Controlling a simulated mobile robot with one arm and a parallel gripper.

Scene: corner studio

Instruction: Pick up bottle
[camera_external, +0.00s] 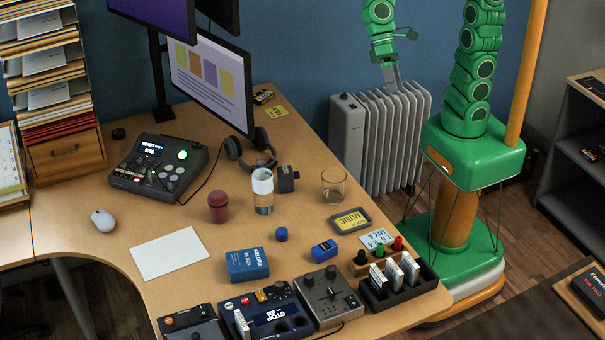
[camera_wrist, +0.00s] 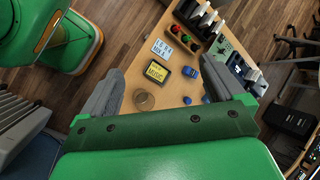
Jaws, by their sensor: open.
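No object is clearly a bottle. The closest are a clear cylinder with a white upper band (camera_external: 263,190) and a dark red container with a domed lid (camera_external: 218,208), both upright on the desk. My gripper (camera_external: 393,80) is raised at the desk's right, in front of the heater and apart from both. In the wrist view my gripper (camera_wrist: 162,70) has its grey fingers spread wide, with nothing held between them. I cannot make out either candidate in the wrist view.
A clear glass (camera_external: 334,184) stands on the desk's right side; it also shows in the wrist view (camera_wrist: 144,99). A black device (camera_external: 287,180) stands right beside the clear cylinder, with headphones (camera_external: 250,150) behind. A white heater (camera_external: 379,140) stands off the desk. White paper (camera_external: 169,253) lies front left.

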